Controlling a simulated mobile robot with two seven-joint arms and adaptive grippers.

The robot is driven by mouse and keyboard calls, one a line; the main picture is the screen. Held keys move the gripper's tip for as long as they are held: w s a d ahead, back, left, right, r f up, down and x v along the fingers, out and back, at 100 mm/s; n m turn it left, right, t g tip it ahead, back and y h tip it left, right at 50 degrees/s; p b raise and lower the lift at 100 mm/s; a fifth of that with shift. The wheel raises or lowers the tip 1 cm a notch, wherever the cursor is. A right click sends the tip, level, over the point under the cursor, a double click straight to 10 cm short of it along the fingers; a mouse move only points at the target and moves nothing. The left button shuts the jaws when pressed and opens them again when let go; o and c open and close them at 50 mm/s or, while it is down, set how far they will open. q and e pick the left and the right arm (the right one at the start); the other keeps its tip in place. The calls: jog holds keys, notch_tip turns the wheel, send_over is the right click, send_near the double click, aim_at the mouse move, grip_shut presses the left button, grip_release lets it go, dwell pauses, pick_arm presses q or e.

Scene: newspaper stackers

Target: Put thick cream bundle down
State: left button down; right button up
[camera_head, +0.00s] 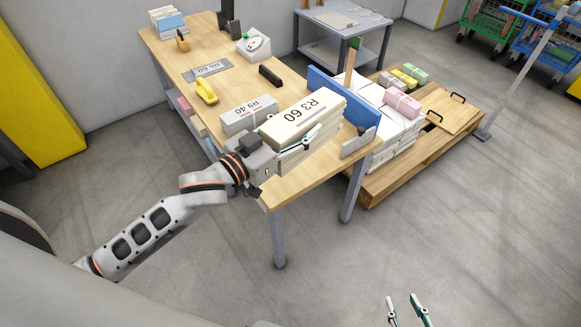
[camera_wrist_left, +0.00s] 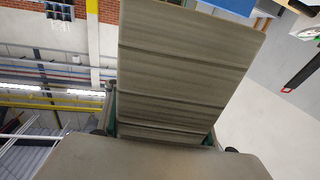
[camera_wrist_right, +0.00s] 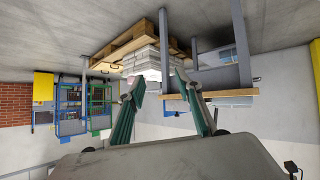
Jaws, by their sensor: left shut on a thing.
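The thick cream bundle (camera_head: 302,120), marked "R3 60", is at the near right end of the wooden table (camera_head: 222,77). My left gripper (camera_head: 298,146) is shut on it, with a finger along its near side. In the left wrist view the bundle's layered side (camera_wrist_left: 185,65) fills the middle, between the fingers. Whether its underside touches the table or what lies below it cannot be told. My right gripper (camera_head: 408,308) is open and empty at the bottom of the head view, over the floor; its parted fingers (camera_wrist_right: 168,95) show in the right wrist view.
A grey-white bundle (camera_head: 248,114) marked "R9 40" lies just left of the cream one. A blue panel (camera_head: 343,101) stands at the table's right edge. Beyond it a wooden pallet (camera_head: 385,183) carries white stacks and a pink bundle (camera_head: 402,102). A yellow tool (camera_head: 206,92) lies further back.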

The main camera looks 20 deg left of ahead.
pick_arm(q)
jog(key=w+a+m+h+b, duration=0.1)
jog(key=w+a+b, duration=0.1)
jog(key=w+a, duration=0.4)
jog(key=w, duration=0.4)
jog(key=shift+w+a+f+g+h, duration=0.15)
jog(key=shift+f+g+h, duration=0.15)
jog(key=shift+g, duration=0.1)
